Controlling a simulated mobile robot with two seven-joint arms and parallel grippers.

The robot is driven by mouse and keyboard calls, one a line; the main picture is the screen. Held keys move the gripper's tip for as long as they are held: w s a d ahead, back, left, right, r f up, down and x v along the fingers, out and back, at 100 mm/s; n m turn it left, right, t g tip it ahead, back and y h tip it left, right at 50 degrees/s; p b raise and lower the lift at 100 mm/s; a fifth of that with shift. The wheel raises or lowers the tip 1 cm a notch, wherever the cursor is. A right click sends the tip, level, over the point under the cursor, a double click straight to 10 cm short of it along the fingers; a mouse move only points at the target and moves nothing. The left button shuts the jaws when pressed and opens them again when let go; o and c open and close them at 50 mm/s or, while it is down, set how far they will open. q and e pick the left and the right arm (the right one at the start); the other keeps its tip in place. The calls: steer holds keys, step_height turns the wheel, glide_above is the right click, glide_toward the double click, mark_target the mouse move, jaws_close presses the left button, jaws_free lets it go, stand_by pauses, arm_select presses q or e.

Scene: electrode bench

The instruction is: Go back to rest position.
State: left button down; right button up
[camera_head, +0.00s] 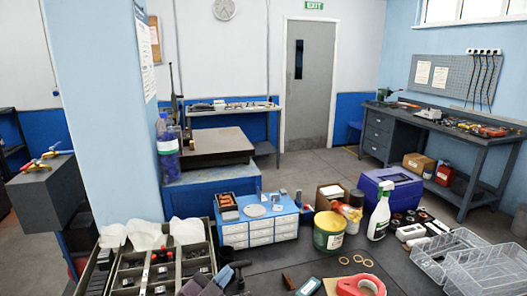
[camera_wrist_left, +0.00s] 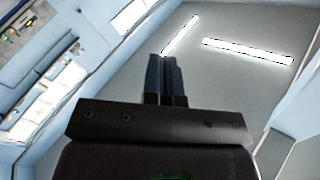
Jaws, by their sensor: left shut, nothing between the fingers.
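My left gripper (camera_head: 207,282) shows only partly at the bottom edge of the head view, just in front of the sectioned tray. In the left wrist view its two dark fingers (camera_wrist_left: 167,78) stand side by side, shut and empty. They point up toward the ceiling, with nothing near them. My right gripper is in neither view.
A sectioned tray (camera_head: 127,272) with white bags stands at the bottom left. A small blue drawer cabinet (camera_head: 262,232), a yellow-green tub (camera_head: 329,232), a spray bottle (camera_head: 380,213), red tape (camera_head: 360,286) and clear plastic boxes (camera_head: 484,268) crowd the bench. A pale blue pillar (camera_head: 105,120) rises at left.

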arm_select(q)
steer(key=s+a+f+n+g+y, duration=0.1)
steer(key=s+a+f+n+y, duration=0.2)
steer(key=s+a+f, duration=0.3)
steer(key=s+a+f+n+g+y, duration=0.1)
steer(key=s+a+f+n+y, duration=0.2)
steer(key=s+a+f, duration=0.3)
steer(key=s+a+f+n+g+y, duration=0.2)
steer(key=s+a+f+n, duration=0.3)
steer(key=f, duration=0.5)
steer(key=shift+s+a+f+n+y, duration=0.1)
steer(key=shift+s+a+y, duration=0.15)
steer(key=shift+s, duration=0.35)
steer(key=shift+s+a+n+y, duration=0.15)
steer(key=shift+s+a, duration=0.25)
steer(key=shift+s, duration=0.25)
steer(key=shift+s+a+f+n+y, duration=0.1)
steer(key=shift+s+a+y, duration=0.15)
steer(key=shift+s, duration=0.35)
steer(key=shift+s+a+f, duration=0.15)
steer(key=shift+s, duration=0.2)
